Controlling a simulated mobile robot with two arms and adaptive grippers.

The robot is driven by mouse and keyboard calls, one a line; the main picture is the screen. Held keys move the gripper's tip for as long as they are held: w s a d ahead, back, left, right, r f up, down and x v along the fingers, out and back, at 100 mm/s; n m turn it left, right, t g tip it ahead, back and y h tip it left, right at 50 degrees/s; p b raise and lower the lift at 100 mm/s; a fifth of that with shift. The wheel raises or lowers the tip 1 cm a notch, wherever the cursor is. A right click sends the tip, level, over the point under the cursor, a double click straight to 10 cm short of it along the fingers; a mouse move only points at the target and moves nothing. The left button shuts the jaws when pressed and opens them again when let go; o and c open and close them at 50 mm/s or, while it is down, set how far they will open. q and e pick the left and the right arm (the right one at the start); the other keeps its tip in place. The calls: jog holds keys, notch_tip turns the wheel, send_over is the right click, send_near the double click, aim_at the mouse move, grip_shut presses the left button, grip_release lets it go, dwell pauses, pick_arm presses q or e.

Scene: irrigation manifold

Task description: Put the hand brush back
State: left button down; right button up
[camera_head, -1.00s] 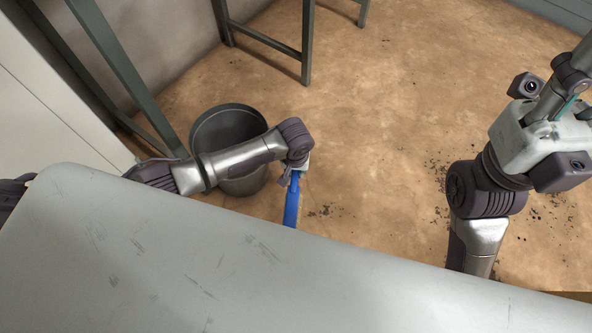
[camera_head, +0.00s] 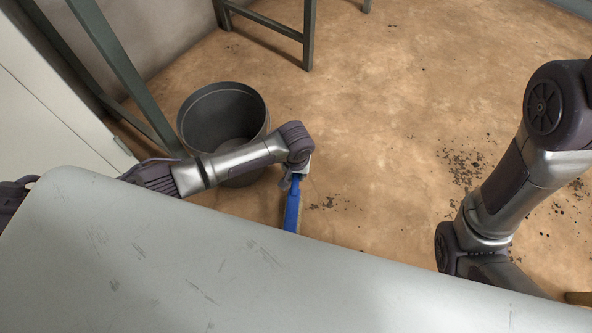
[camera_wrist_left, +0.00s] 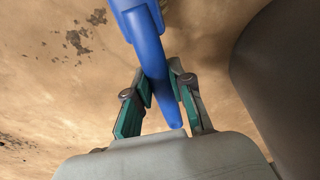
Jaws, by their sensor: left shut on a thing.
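The hand brush (camera_head: 292,208) is blue and hangs below my left wrist in the head view, beside the grey bin. In the left wrist view the brush's blue handle (camera_wrist_left: 152,58) passes between the green-padded fingers of my left gripper (camera_wrist_left: 162,92), which is shut on it. In the head view the left gripper (camera_head: 297,172) is mostly hidden by its own wrist. The brush's far end is cut off at the top of the wrist view. My right arm's links show at the right of the head view, but its gripper is out of the picture.
An open grey bin (camera_head: 264,128) stands on the floor behind my left forearm. Dark crumbs (camera_head: 462,166) are scattered on the brown floor at right. Green-grey metal legs (camera_head: 308,36) stand at the back. The middle floor is largely clear.

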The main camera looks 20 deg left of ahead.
pick_arm(q)
jog(key=shift+f, duration=0.5)
jog(key=c, duration=0.9)
grip_release()
jog(key=shift+c, duration=0.2)
jog(key=shift+r, duration=0.1)
notch_tip(320, 180, up, 12)
jog(key=s, duration=0.1)
jog(key=shift+s, duration=0.15)
